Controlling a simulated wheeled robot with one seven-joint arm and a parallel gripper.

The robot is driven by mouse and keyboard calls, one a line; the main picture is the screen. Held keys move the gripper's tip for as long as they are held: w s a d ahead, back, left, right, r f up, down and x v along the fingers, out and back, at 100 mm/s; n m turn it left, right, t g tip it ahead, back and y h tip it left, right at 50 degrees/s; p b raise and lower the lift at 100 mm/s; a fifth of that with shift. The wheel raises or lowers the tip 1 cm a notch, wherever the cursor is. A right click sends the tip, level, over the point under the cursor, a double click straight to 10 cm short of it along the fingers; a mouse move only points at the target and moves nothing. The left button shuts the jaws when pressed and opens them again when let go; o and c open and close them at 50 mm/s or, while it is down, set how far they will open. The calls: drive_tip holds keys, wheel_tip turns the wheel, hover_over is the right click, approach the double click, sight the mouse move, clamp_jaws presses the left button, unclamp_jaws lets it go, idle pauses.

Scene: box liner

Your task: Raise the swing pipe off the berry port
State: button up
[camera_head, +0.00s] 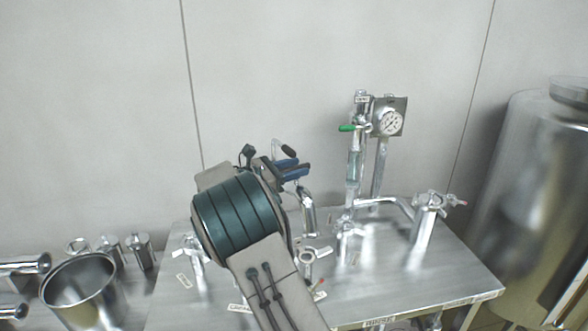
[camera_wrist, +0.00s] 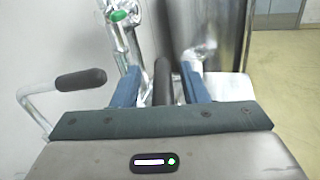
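My gripper (camera_head: 290,169) is out over the steel table, its blue fingers apart in both views. In the wrist view, my gripper (camera_wrist: 163,90) has a dark upright bar (camera_wrist: 162,80) in the gap between its fingers; I cannot tell whether they touch it. A curved shiny pipe (camera_head: 309,212), probably the swing pipe, bends down just below the fingers in the head view. Its lower end is partly hidden by my arm and clutter. Short ports stand on the table; their labels are too small to read, so I cannot tell which is the berry port.
A bent rod with a black grip (camera_wrist: 80,80) is left of my fingers. A capped steel cylinder (camera_head: 425,220) is at right, beside a large tank (camera_head: 535,190). A steel pot (camera_head: 80,285) is at left.

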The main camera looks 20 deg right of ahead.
drive_tip(key=b+v, duration=0.3)
drive_tip(key=v, duration=1.1)
drive_tip(key=shift+d, duration=0.15)
drive_tip(key=s+d+f+m+g+y, duration=0.4)
drive_tip(key=s+d+m+y, duration=0.35)
drive_tip(key=s+d, duration=0.5)
drive_tip(key=s+a+f+m+t+y, duration=0.1)
drive_tip(key=s+f+m+y, duration=0.2)
drive_tip(key=s, duration=0.8)
drive_tip(key=s+a+f+m+t+y, duration=0.2)
drive_tip(key=s+f+m+y, duration=0.1)
drive_tip(key=s+m+y, duration=0.4)
drive_tip(key=s+m, duration=0.2)
drive_tip(key=s, duration=0.2)
drive_tip(key=shift+s+a, duration=0.25)
drive_tip(key=shift+a, duration=0.05)
